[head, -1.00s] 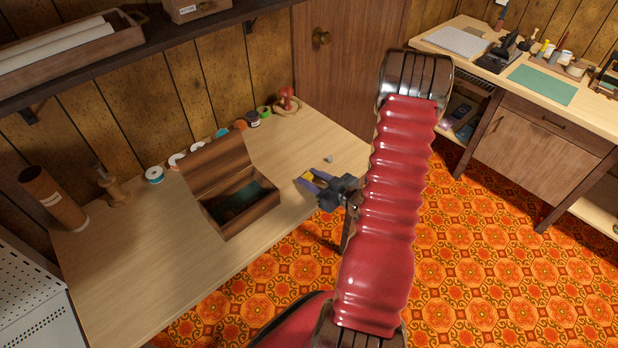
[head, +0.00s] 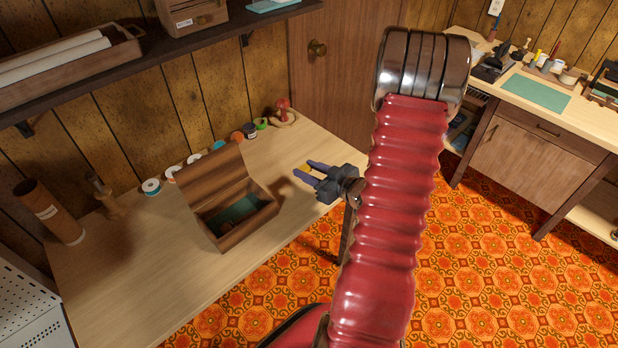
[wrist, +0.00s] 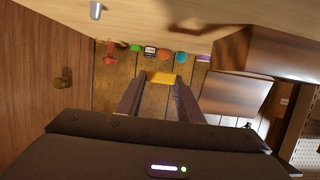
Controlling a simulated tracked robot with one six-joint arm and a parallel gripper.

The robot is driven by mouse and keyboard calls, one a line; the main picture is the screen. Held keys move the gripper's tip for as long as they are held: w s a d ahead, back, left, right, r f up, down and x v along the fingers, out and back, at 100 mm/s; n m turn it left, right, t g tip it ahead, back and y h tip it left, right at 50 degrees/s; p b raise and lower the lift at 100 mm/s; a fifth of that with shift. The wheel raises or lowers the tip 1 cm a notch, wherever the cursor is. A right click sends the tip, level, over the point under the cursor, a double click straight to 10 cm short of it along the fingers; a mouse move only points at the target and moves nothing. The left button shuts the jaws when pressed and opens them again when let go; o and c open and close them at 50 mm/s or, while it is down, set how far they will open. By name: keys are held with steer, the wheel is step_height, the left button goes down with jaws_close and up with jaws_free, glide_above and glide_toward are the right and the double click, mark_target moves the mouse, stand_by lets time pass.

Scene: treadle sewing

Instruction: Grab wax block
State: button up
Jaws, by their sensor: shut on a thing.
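A small yellow wax block (wrist: 161,78) sits between the two fingertips of my gripper in the wrist view. My gripper (head: 308,171) is shut on it, and the yellow block (head: 307,168) shows as a small patch between the fingers in the head view. The gripper is held to the right of the open wooden box, seemingly above the table. How high it is above the table is hard to tell.
An open wooden box (head: 262,222) with a raised lid stands on the light wooden table (head: 130,265). Several thread spools (head: 151,187) line the wall. A red pincushion (head: 283,104) sits at the back corner. A wall shelf (head: 120,60) overhangs the left.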

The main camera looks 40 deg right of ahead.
steer(key=shift+r, duration=0.6)
steer(key=shift+w, duration=0.1)
